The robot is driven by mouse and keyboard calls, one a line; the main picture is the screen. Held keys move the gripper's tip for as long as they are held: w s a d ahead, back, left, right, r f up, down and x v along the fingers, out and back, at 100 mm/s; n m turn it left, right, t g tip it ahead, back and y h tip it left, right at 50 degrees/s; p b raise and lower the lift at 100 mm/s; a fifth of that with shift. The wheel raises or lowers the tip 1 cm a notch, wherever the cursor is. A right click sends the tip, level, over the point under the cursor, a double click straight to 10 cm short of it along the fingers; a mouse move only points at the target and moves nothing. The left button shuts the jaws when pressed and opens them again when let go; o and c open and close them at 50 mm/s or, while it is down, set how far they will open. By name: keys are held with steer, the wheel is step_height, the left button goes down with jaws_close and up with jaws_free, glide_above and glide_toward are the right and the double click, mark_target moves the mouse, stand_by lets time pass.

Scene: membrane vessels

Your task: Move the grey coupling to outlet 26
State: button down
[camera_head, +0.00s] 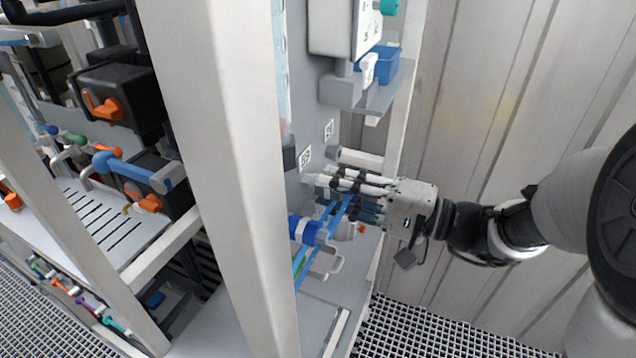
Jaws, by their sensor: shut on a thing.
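My gripper (336,187) reaches in from the right, its black-tipped fingers pointing left at the grey panel. It is shut on a light grey piece (317,181), which appears to be the grey coupling; the fingers hide part of it. The piece is close to the panel, below a small white label (304,157). I cannot tell whether it touches the panel. A second label (329,130) sits higher to the right. Neither label's number is clear enough to name outlet 26. A light grey cylindrical stub (360,158) sticks out just above my gripper.
A blue fitting (303,229) and blue hoses (334,222) are just below my gripper. A thick white post (222,150) stands left of it. A grey bracket with a blue cup (383,66) is above. The corrugated wall (500,90) is behind my arm.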

steer(key=shift+d, duration=0.1)
steer(key=shift+b+v, duration=0.4)
steer(key=shift+v, duration=0.6)
steer(key=shift+d, duration=0.1)
steer(key=shift+b+v, duration=0.5)
steer(key=shift+v, duration=1.35)
